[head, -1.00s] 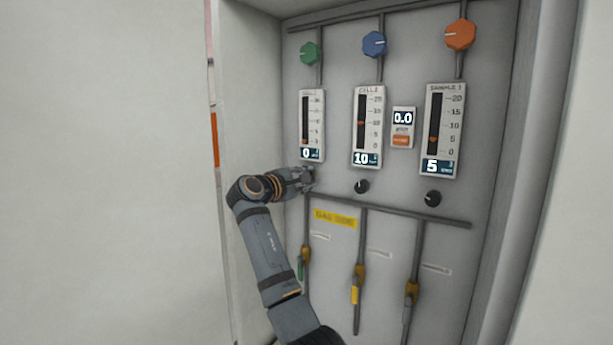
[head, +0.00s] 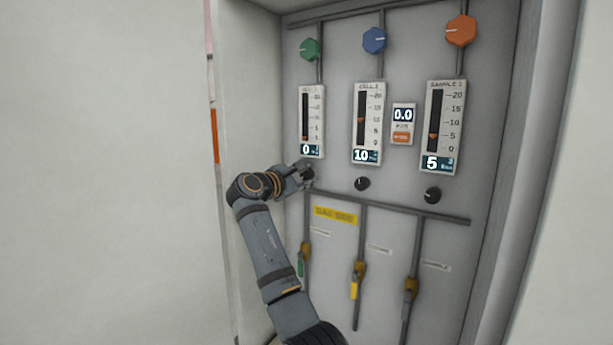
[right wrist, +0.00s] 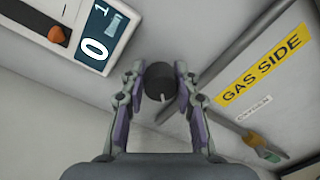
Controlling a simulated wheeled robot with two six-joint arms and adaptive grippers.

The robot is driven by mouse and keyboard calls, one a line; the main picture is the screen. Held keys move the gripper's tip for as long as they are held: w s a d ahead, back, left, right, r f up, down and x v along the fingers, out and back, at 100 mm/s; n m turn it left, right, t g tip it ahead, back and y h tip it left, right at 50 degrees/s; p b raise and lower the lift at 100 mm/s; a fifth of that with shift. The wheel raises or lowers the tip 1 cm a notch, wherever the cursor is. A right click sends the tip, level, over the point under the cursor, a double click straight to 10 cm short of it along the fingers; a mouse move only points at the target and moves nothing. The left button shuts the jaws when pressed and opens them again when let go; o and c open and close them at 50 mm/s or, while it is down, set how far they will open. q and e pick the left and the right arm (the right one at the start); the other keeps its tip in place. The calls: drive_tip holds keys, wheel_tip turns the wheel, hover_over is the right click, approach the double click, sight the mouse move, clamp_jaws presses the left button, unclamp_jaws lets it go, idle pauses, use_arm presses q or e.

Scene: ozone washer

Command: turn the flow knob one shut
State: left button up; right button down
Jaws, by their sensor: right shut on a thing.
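Flow knob one (right wrist: 159,80) is a small round black knob with a pale pointer line, seen between the two fingers in the right wrist view. My right gripper (right wrist: 160,88) is shut on it, one finger at each side. In the head view my right gripper (head: 306,175) is at the panel just below the left flow meter (head: 311,122), and the fingers mostly hide the knob. That meter's display reads 0, and its orange float sits near the bottom. My left gripper is not in view.
Two other black knobs, the middle (head: 362,184) and the right (head: 433,195), sit below meters reading 10 and 5. A horizontal pipe (head: 400,208) runs close under the knobs. Gas valves (head: 358,272) hang below. The cabinet's side wall (head: 250,90) stands left of my arm.

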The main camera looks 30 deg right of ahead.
drive_tip(key=c, duration=1)
unclamp_jaws()
drive_tip(key=v, duration=1.2)
drive_tip(key=shift+f, duration=0.1)
